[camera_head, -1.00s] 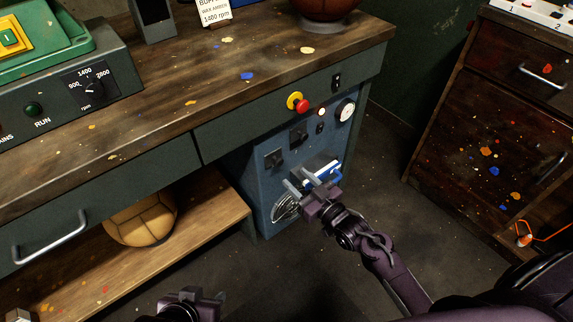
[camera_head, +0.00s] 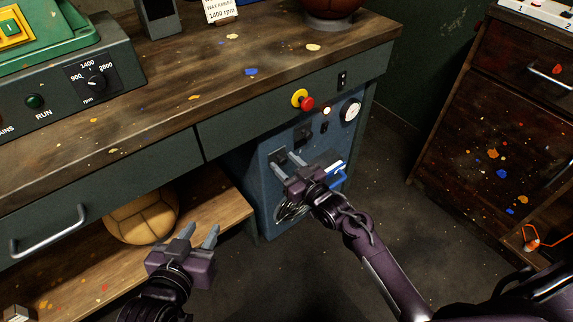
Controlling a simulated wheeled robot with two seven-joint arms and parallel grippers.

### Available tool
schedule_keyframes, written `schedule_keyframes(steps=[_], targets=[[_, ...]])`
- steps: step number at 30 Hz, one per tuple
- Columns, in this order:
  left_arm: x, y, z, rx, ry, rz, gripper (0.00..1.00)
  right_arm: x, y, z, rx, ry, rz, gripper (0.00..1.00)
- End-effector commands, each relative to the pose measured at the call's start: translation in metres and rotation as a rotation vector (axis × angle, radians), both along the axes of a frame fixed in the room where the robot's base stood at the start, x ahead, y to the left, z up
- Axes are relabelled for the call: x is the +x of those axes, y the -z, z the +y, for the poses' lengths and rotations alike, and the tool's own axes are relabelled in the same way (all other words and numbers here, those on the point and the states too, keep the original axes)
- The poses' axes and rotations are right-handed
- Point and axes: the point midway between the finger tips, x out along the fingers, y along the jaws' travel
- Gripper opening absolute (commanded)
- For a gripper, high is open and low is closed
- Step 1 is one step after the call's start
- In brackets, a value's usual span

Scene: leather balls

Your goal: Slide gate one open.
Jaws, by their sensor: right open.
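The blue-grey cabinet front (camera_head: 268,208) under the workbench carries two small dark square fittings, an upper one (camera_head: 302,133) and a lower one (camera_head: 279,157). No label marks either as gate one, so I cannot tell which it is. My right gripper (camera_head: 287,165) is open, its fingertips at the lower fitting; I cannot tell whether they touch it. My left gripper (camera_head: 200,235) is open and empty, in front of the lower shelf.
A tan ball (camera_head: 142,217) lies on the lower shelf (camera_head: 223,212). A brown drawer cabinet (camera_head: 475,130) stands right, with open floor between.

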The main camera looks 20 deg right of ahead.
Motion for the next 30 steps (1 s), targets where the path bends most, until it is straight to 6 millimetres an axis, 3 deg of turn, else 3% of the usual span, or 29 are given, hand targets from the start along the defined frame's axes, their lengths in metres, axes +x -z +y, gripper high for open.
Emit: schedule_keyframes(steps=[5,15,23,30], targets=[[0.0,0.0,0.0,0.0,0.0,0.0,0.36,0.0,0.0,0.0,0.0,0.0,0.0,0.44],[0.0,0.0,0.0,0.001,0.0,0.002,0.36,0.0,0.0,0.0,0.0,0.0,0.0,0.0],[-0.001,0.001,0.001,0.008,0.0,0.017,0.36,0.0,-0.004,0.0,0.0,0.0,0.0,0.0],[-0.032,0.049,0.02,0.138,-0.005,0.311,0.36,0.0,-0.026,0.0,-0.001,0.0,0.0,0.0]])
